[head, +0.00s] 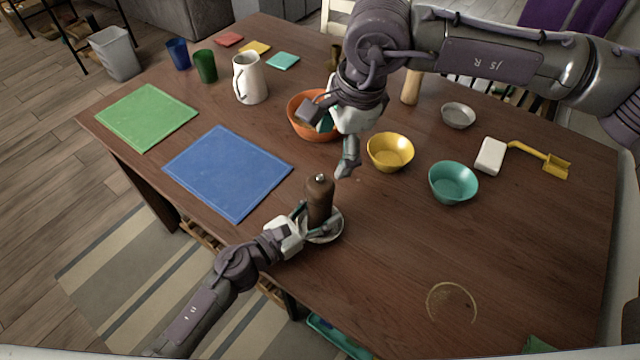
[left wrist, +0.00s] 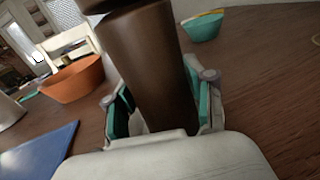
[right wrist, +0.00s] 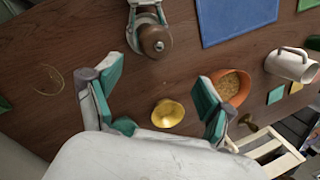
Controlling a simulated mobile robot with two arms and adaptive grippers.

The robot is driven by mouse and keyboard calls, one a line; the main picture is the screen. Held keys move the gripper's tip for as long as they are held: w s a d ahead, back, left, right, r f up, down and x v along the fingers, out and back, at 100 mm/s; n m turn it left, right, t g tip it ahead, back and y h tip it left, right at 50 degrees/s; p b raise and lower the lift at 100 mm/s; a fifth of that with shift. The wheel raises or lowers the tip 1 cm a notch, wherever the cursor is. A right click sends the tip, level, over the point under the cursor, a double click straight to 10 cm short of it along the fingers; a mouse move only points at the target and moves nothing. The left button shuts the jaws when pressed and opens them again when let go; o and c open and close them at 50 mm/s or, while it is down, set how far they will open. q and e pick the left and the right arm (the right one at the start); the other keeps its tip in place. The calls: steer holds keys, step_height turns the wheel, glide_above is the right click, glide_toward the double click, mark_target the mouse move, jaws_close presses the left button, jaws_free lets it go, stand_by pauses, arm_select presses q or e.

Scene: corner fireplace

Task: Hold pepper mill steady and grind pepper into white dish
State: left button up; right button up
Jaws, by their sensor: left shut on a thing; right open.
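The brown pepper mill (head: 319,198) with a metal knob stands upright over the white dish (head: 335,228), near the table's front edge. The mill hides most of the dish. My left gripper (head: 303,226) is shut around the mill's lower body. In the left wrist view the mill (left wrist: 152,70) rises between the teal-padded fingers (left wrist: 165,98). My right gripper (head: 328,141) is open and empty, above the table behind the mill, its fingers apart.
Yellow (head: 390,153) and teal (head: 453,184) bowls stand to the right. Blue (head: 228,172) and green (head: 147,116) mats and a white jug (head: 250,80) are left. The front right table is mostly clear.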

mark_target(320, 181)
steer(key=f+n, duration=0.3)
steer(key=n, duration=0.2)
steer(key=a+f+n+g+h, duration=0.1)
steer(key=f+n, duration=0.3)
steer(key=n, duration=0.1)
steer(key=a+f+n+h, duration=0.1)
steer(key=f+n, duration=0.3)
steer(key=n, duration=0.2)
steer(key=shift+w+a, duration=0.2)
steer(key=shift+r, duration=0.1)
steer(key=shift+c, duration=0.4)
steer(key=c, duration=1.1)
